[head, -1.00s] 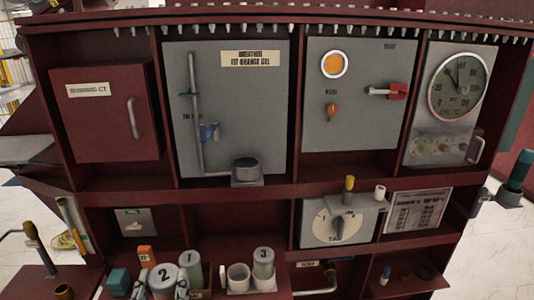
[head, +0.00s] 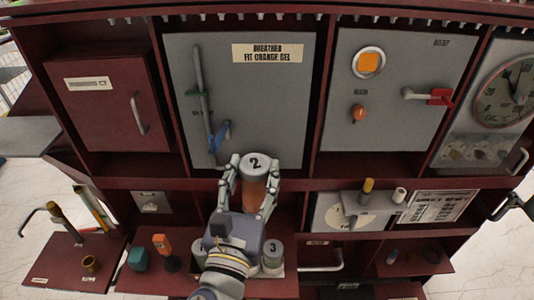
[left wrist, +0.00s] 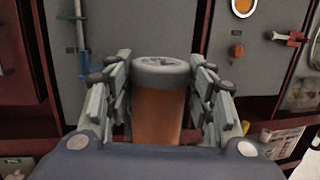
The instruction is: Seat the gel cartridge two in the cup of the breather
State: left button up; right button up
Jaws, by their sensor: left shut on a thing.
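Gel cartridge two (head: 254,190) has a grey cap marked 2 and an orange body. My left gripper (head: 256,172) is shut on it, a finger on either side, and holds it about upright before the lower part of the breather panel (head: 240,105). In the left wrist view the cartridge (left wrist: 158,112) stands between the fingers, its ringed grey cap on top. The breather's cup is hidden behind the cartridge and hand, so I cannot tell whether the two touch. My right gripper is not in view.
Cartridge 3 (head: 272,252) stands on the lower shelf, beside my left wrist. A blue-handled valve (head: 219,136) on a pipe is close left of the cartridge.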

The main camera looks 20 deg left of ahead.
pick_arm(q)
jog(key=w+b, duration=0.2)
jog(key=w+a+b, duration=0.1)
jog(key=w+b, duration=0.1)
jog(key=w+f+b, duration=0.1)
jog(key=w+b, duration=0.1)
jog(key=shift+a+f, duration=0.1)
jog(key=shift+a, duration=0.25)
jog(key=w+a+f, duration=0.2)
jog(key=w+f, duration=0.1)
jog(key=w, duration=0.5)
jog(key=shift+w+a+f+p, duration=0.15)
jog(key=shift+w+f+p, duration=0.15)
jog(key=shift+p, duration=0.15)
jog(key=shift+f, duration=0.15)
jog(key=o, duration=1.6)
jog(key=shift+f, duration=0.1)
jog(key=shift+o, duration=0.2)
jog(key=shift+s, duration=0.1)
